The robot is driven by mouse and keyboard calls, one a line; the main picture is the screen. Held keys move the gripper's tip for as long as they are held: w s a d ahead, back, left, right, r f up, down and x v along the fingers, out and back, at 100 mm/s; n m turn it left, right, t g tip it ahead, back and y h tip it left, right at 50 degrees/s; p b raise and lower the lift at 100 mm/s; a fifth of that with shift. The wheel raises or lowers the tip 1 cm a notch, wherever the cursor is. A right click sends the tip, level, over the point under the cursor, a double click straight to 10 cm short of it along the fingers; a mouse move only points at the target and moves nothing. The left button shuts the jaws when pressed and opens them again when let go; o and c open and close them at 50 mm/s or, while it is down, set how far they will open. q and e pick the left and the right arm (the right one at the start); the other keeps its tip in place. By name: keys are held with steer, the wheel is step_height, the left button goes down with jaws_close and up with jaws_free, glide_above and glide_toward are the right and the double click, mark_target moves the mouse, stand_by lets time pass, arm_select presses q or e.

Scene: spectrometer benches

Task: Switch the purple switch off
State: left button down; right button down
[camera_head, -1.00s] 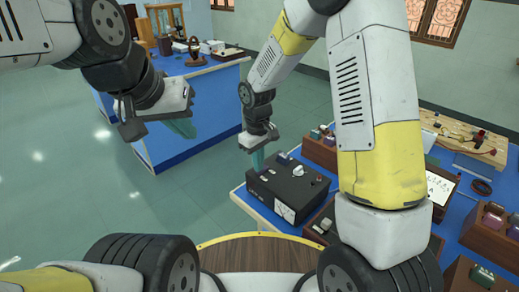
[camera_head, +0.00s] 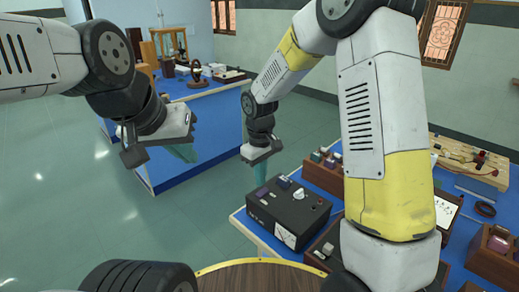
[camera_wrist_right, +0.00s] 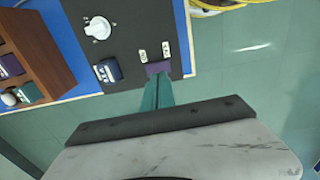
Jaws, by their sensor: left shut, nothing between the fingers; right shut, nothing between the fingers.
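The black box (camera_head: 292,214) stands on the blue bench with a white knob, a dial and two rocker switches on it. The purple switch (camera_wrist_right: 158,67) is at the box's edge in the right wrist view, partly hidden by my fingertips. My right gripper (camera_head: 261,174) is shut and empty, pointing down at that switch; its green fingers also show in the wrist view (camera_wrist_right: 158,93). The fingertips look at or just above the switch; I cannot tell if they touch. Which way the switch is tilted is unclear. My left gripper (camera_head: 183,152) is shut and empty, away from the bench.
A dark blue switch (camera_wrist_right: 107,70) sits beside the purple one, near the white knob (camera_wrist_right: 99,28). Wooden racks with coloured blocks (camera_head: 494,254) stand to the right. A second blue bench (camera_head: 205,120) is behind. Open floor lies left of the box.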

mark_target(260, 193)
step_height(260, 193, up, 11)
steer(key=shift+s+a, duration=0.15)
steer(key=shift+a, duration=0.1)
steer(key=shift+f, duration=0.1)
steer(key=s+d+r+m+t+y, duration=0.1)
steer(key=s+d+r+m+t, duration=0.2)
steer(key=s+d, duration=0.4)
steer(key=s+d+r+m+t+y, duration=0.1)
steer(key=s+d+r+m+t, duration=0.2)
steer(key=s, duration=0.8)
steer(key=d+r+m, duration=0.2)
steer(key=d+r, duration=0.2)
steer(key=shift+s+d+r, duration=0.15)
steer(key=shift+s+d, duration=0.05)
steer(key=shift+s, duration=0.15)
